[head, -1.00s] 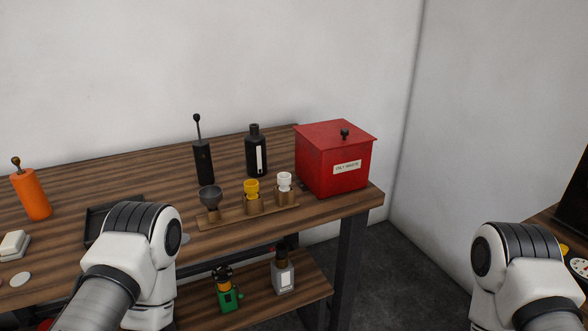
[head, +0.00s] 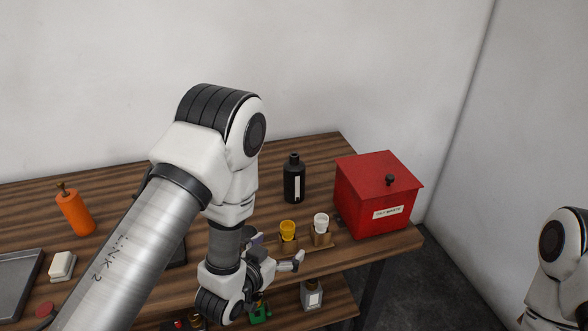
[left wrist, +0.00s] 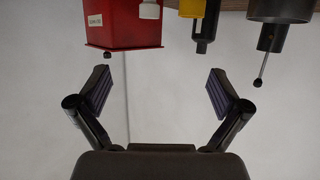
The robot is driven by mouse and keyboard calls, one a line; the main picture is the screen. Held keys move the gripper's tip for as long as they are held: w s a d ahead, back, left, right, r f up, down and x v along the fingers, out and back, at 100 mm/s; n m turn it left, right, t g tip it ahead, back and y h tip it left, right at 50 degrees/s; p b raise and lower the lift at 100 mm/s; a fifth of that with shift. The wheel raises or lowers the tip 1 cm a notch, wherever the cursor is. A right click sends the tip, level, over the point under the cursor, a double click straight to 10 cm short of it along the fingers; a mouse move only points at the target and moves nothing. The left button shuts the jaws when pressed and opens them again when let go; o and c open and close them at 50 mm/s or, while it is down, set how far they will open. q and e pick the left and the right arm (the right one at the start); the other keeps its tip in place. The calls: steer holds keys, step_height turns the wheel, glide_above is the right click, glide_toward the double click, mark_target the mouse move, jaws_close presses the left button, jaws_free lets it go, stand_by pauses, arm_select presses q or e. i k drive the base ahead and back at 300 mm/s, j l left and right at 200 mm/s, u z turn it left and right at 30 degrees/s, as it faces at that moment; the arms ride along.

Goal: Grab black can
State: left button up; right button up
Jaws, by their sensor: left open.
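A black bottle-shaped can (head: 294,180) with a white label stands upright on the table in the head view. It also shows in the left wrist view (left wrist: 206,30), where the scene appears upside down, partly behind the yellow cup. A second black cylinder (left wrist: 271,40) with a thin knobbed stalk shows there; my arm hides it in the head view. My left gripper (head: 279,248) is open and empty near the table's front edge, left of the cups and apart from both black things. Its spread fingers show in the left wrist view (left wrist: 163,92). My right gripper is out of view.
A yellow cup (head: 288,229) and a white cup (head: 321,222) stand in a wooden holder in front of the bottle. A red box (head: 378,193) is at right. An orange cylinder (head: 75,211) stands at left. A lower shelf holds small bottles.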

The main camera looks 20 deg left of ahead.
mark_target(294, 169)
steer(key=i+j, duration=0.25)
steer(key=i, duration=0.2)
steer(key=i+j, duration=0.2)
steer(key=i, duration=0.25)
